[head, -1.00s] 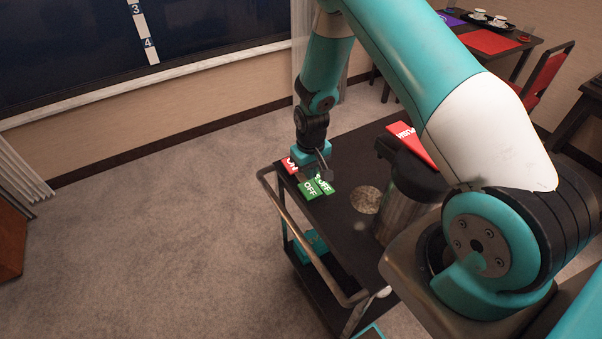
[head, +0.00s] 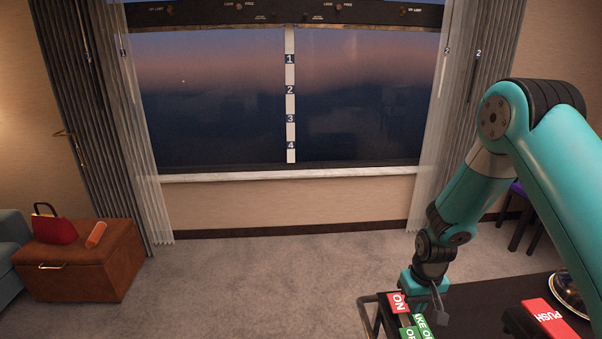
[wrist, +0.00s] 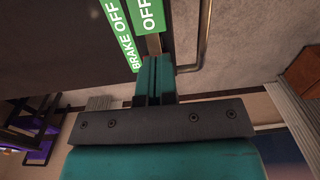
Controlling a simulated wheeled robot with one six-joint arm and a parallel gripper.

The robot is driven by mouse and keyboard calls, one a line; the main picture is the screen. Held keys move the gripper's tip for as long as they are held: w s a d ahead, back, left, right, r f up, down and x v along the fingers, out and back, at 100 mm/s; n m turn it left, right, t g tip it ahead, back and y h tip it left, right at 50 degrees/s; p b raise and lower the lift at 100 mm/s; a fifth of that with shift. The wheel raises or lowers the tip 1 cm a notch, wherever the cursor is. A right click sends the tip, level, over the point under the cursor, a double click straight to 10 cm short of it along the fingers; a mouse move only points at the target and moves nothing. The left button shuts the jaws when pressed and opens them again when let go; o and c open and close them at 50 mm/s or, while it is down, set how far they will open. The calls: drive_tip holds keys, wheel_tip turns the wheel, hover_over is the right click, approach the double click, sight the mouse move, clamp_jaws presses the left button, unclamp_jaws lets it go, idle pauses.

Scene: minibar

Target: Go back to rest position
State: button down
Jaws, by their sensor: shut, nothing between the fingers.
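My gripper (head: 440,309) is at the lower right of the head view, just above the near-left part of a dark trolley top (head: 480,298). In the wrist view its two teal fingers (wrist: 154,82) are pressed together with nothing between them. A red ON label (head: 398,302) and green labels, one reading BRAKE OFF (wrist: 122,32) and one reading OFF (wrist: 149,14), lie by the gripper on the trolley. Whether the fingers touch the labels I cannot tell.
A red PUSH label (head: 549,318) is at the right of the trolley, near a round shiny dish (head: 568,296). The trolley's metal rail (wrist: 203,45) runs beside the fingers. Carpet (head: 270,280) is clear to the left. A brown ottoman (head: 85,265) holds a red bag (head: 53,227).

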drive_tip(key=s+a+r+n+y, duration=0.1)
drive_tip(key=s+a+r, duration=0.25)
drive_tip(key=r, duration=0.35)
drive_tip(key=s+a+r+n+y+b, duration=0.1)
drive_tip(key=s+a+r, duration=0.1)
drive_tip(key=a+r, duration=0.3)
drive_tip(key=s+a+r+n, duration=0.1)
drive_tip(key=s+a+r, duration=0.2)
drive_tip(key=r, duration=0.5)
drive_tip(key=s+a+r+n+y, duration=0.1)
drive_tip(key=s+r, duration=0.3)
drive_tip(key=s, duration=0.4)
drive_tip(key=s+a+r+n, duration=0.2)
drive_tip(key=s+a+r, duration=0.2)
drive_tip(key=s, duration=0.4)
drive_tip(key=shift+s+r+n+y+b, duration=0.2)
drive_tip(key=shift+r+n+y+b, duration=0.1)
drive_tip(key=shift+r+n+y, duration=0.15)
drive_tip(key=shift+s, duration=0.1)
